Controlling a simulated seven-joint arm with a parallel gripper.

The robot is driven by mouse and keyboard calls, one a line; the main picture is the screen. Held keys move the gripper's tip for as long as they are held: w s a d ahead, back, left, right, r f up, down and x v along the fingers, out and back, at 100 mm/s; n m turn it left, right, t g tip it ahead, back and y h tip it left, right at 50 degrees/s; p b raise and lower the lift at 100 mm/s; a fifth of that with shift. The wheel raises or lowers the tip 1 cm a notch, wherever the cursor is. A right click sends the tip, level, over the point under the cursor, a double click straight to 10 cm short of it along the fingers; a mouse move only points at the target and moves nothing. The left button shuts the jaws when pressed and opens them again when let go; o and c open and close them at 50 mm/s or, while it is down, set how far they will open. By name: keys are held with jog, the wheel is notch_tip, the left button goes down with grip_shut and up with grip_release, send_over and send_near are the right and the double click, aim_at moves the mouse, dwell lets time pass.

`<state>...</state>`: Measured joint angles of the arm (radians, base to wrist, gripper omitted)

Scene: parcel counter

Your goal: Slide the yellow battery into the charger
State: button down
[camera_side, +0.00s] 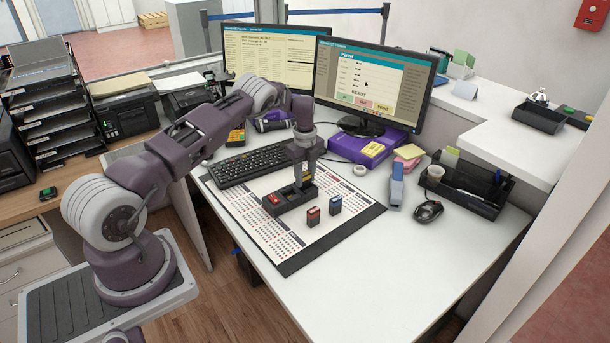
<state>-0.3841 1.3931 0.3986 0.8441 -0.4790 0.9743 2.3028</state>
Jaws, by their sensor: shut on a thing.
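The charger (288,204) is a black block on the printed desk mat. A red battery (272,198) sits in its left end. My gripper (304,183) points down over the right part of the charger. It is shut on the yellow battery (306,173), of which only a small bit shows between the fingers. The battery's lower end is hard to make out, so I cannot tell whether it is inside a slot or just above one.
The keyboard (250,165) lies behind. A stapler (396,187) and a mouse (428,211) are to the right. The desk's front right is clear.

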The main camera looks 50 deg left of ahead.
jog(key=shift+f, duration=0.2)
jog(key=c, duration=0.9)
grip_release()
notch_tip(320, 180, up, 7)
jog(key=shift+r, duration=0.1)
